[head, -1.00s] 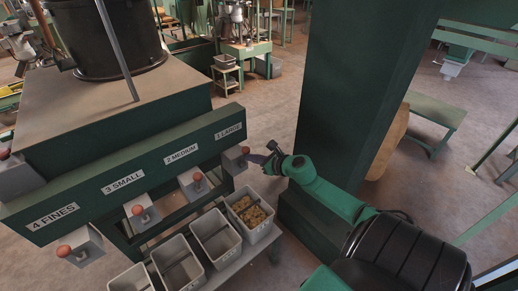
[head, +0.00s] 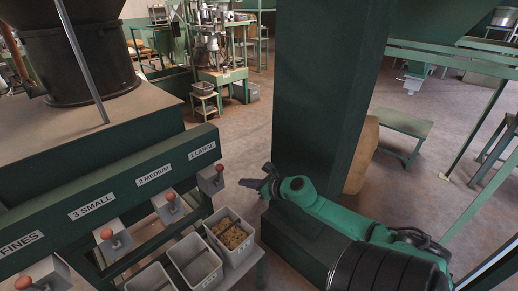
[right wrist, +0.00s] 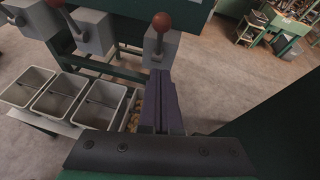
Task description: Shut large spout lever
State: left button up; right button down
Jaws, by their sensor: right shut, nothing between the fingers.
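The large spout (head: 209,181) is a grey box under the "1 LARGE" label (head: 201,151), at the right end of the green hopper beam. Its lever has a red ball knob (head: 220,168). In the right wrist view the knob (right wrist: 161,22) stands above a short stem in front of the grey spout (right wrist: 158,48). My right gripper (head: 250,183) is shut and empty, to the right of the lever and apart from it. In the right wrist view its dark fingers (right wrist: 162,98) lie together below the spout. My left gripper is not in view.
Other spouts with red knobs (head: 171,196) line the beam to the left. Below stand grey bins, the rightmost (head: 248,245) holding brown nuts (head: 232,237). A thick green column (head: 322,90) stands behind my right arm. Open floor lies beyond the spout.

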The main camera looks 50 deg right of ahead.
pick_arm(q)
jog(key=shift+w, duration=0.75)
pick_arm(e)
jog(key=v, duration=0.4)
jog(key=shift+s+r, duration=0.15)
jog(key=shift+r, duration=0.05)
jog(key=shift+s+d, duration=0.1)
